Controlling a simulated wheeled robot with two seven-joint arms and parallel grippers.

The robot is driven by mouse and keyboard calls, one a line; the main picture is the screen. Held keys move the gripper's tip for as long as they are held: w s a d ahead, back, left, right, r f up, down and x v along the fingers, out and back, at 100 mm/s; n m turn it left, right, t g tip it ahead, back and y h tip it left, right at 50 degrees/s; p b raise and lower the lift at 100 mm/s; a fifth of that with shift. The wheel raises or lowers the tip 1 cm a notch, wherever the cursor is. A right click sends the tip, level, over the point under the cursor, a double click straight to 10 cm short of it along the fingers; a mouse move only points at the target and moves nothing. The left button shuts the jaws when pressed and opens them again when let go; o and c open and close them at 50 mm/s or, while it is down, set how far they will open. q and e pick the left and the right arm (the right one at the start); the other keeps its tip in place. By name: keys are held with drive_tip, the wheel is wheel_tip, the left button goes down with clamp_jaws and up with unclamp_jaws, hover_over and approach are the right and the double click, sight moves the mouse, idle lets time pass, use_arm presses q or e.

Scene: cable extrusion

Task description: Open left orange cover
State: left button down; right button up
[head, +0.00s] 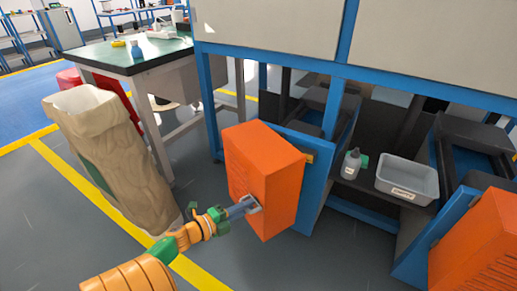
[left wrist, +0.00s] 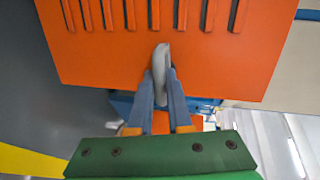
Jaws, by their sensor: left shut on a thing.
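The left orange cover (head: 265,175) is a box-shaped panel on the blue machine frame, in the middle of the head view. It stands out at an angle from the frame. In the left wrist view its orange face (left wrist: 215,60) with dark slots fills the upper part. My left gripper (head: 252,204) is at the cover's lower part, its fingers shut on the grey handle. The handle (left wrist: 161,60) shows between the fingertips (left wrist: 162,82) in the left wrist view. My right gripper is in neither view.
A tall brown paper bag (head: 105,150) stands left of the cover, near a green-topped table (head: 135,55). Right of the cover are a bottle (head: 351,164) and a grey bin (head: 407,179) on a dark shelf. Another orange cover (head: 475,245) is at the right edge. Floor in front is clear.

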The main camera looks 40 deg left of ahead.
use_arm(q)
drive_tip(key=shift+a, duration=0.1)
drive_tip(key=c, duration=0.8)
unclamp_jaws()
drive_tip(key=shift+c, duration=0.2)
drive_tip(key=shift+s, duration=0.1)
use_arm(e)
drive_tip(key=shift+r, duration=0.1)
use_arm(q)
drive_tip(key=d+p+v, duration=0.1)
drive_tip(key=p+v, duration=0.1)
drive_tip(key=v, duration=0.5)
drive_tip(key=shift+a, duration=0.45)
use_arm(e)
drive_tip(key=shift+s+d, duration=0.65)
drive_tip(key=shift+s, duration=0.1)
